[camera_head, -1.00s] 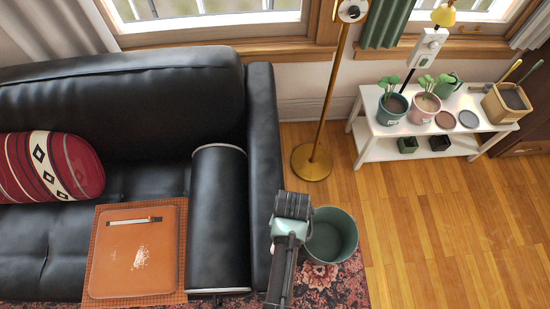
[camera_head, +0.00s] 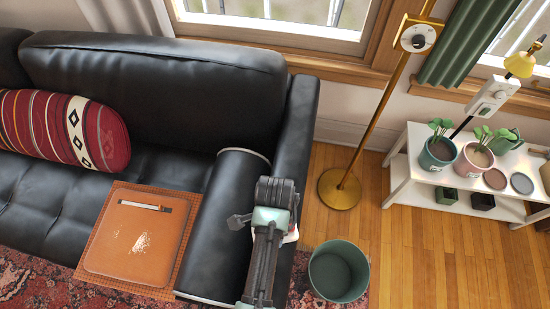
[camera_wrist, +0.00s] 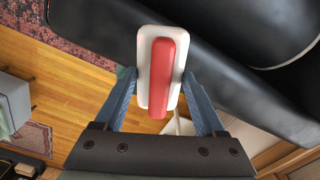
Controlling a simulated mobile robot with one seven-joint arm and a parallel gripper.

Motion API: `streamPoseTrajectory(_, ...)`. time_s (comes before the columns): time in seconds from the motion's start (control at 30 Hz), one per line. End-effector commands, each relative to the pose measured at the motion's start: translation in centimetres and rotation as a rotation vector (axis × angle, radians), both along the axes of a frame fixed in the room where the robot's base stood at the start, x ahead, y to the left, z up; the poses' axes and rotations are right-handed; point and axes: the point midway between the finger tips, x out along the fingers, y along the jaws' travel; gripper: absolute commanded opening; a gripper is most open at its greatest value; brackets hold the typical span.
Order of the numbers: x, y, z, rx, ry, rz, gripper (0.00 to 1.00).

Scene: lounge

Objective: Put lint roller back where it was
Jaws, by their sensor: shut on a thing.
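The lint roller (camera_wrist: 168,78) is a white oblong piece with a red handle strip. In the wrist view it sits between the two blue fingers of my gripper (camera_wrist: 158,76), which is shut on it. It is held up over the dark sofa arm. In the head view my wrist hides most of it, and only a small pale and red bit (camera_head: 291,236) shows at the right of the wrist, above the sofa's right arm.
The black sofa (camera_head: 160,90) holds a striped bolster (camera_head: 62,128) and a brown leather case (camera_head: 137,238) on a mat. A green bin (camera_head: 338,271) stands right of the sofa. A brass floor lamp (camera_head: 340,190) and white plant bench (camera_head: 408,183) stand beyond. Wood floor between is open.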

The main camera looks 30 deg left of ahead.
Motion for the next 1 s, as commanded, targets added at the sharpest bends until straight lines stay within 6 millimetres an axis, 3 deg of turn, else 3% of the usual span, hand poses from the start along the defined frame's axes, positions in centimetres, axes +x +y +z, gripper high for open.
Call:
streamPoseTrajectory(0.3,0.0,0.0,-3.9,0.0,0.0,0.002,0.28)
streamPoseTrajectory(0.73,0.0,0.0,-4.6,0.0,-0.002,0.001,0.28)
streamPoseTrajectory(0.77,0.0,0.0,-4.7,0.0,-0.001,0.002,0.74)
streamPoseTrajectory(0.9,0.0,0.0,-4.6,0.0,-0.001,0.002,0.99)
streamPoseTrajectory(1.0,0.0,0.0,-4.6,0.0,-0.001,0.002,1.0)
